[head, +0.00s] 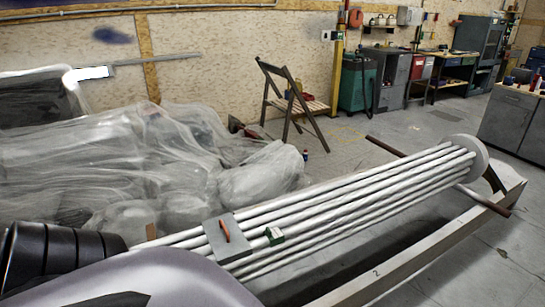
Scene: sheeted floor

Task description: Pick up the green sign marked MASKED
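A small dark green sign (274,236) with a pale patch on its face rests on a bundle of long, light grey rods (365,202) in the lower middle of the head view. Its lettering is too small to read. A flat grey plate (213,242) lies on the rods just left of the sign, with a short orange-brown stick-like piece (225,231) on it. Neither of my grippers can be made out. Dark and smooth pale parts at the lower left, probably of my arm, cover the near left end of the rods.
A pale beam frame (385,275) runs beside the rods, which end in a round disc (468,155). Translucent sheeting (140,160) covers bulky objects at left. A wooden folding chair (292,100) stands behind. Grey floor (480,260) is open at right.

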